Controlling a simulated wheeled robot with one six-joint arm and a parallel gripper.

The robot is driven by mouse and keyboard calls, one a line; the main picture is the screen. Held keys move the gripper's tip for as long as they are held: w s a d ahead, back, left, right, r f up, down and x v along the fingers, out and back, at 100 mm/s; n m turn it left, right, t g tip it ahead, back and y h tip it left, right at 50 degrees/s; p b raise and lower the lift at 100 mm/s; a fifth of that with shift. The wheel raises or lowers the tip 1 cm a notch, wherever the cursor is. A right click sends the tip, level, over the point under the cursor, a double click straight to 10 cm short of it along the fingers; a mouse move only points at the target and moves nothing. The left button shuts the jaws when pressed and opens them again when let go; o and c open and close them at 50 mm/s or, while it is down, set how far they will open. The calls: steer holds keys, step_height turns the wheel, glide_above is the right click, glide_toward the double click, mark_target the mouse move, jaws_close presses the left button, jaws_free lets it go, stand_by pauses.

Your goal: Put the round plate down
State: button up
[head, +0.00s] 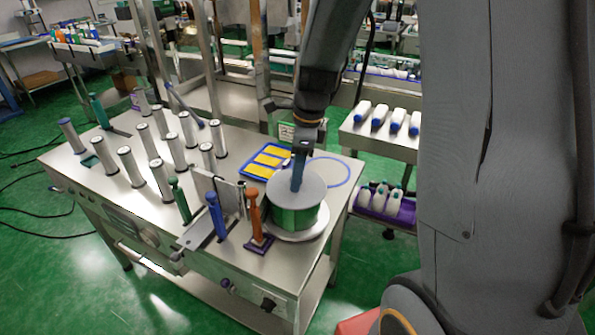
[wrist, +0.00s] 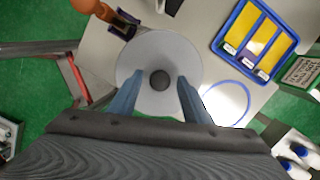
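The round plate (head: 312,187) is a pale grey disc lying flat on top of a green drum. It also shows in the wrist view (wrist: 159,48), with a dark round knob (wrist: 159,80) at its centre. My gripper (wrist: 159,79) points down over the plate, its two blue fingers apart on either side of the knob, with a gap on each side. In the head view my gripper (head: 297,187) hides the knob. The green drum (head: 290,218) stands on a round metal base (head: 308,235) near the table's front right corner.
A blue ring (head: 346,180) marks bare tabletop right of the drum. A blue tray (head: 262,172) with yellow panels lies behind. Orange (head: 254,212) and blue (head: 216,216) handled tools stand close on the left. Several silver cylinders (head: 160,178) fill the table's left part.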

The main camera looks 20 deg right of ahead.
mark_target(304, 187)
steer(key=shift+r, duration=0.1)
step_height(304, 187, up, 12)
steer(key=d+b, duration=0.2)
steer(key=s+f+n, duration=0.2)
steer(key=n, duration=0.1)
steer(key=s+a+f+n, duration=0.1)
steer(key=s+f+n, duration=0.1)
steer(key=f+n, duration=0.1)
steer(key=s+f+n+h, duration=0.1)
steer(key=s+f+n, duration=0.1)
steer(key=n, duration=0.3)
steer(key=shift+s+a+f, duration=0.2)
steer(key=s+f+n, duration=0.5)
steer(key=s+n, duration=0.1)
steer(key=n, duration=0.5)
steer(key=shift+s+a+f+n+t+h, duration=0.25)
steer(key=shift+a+f+n+t+h, duration=0.05)
steer(key=shift+a+f, duration=0.1)
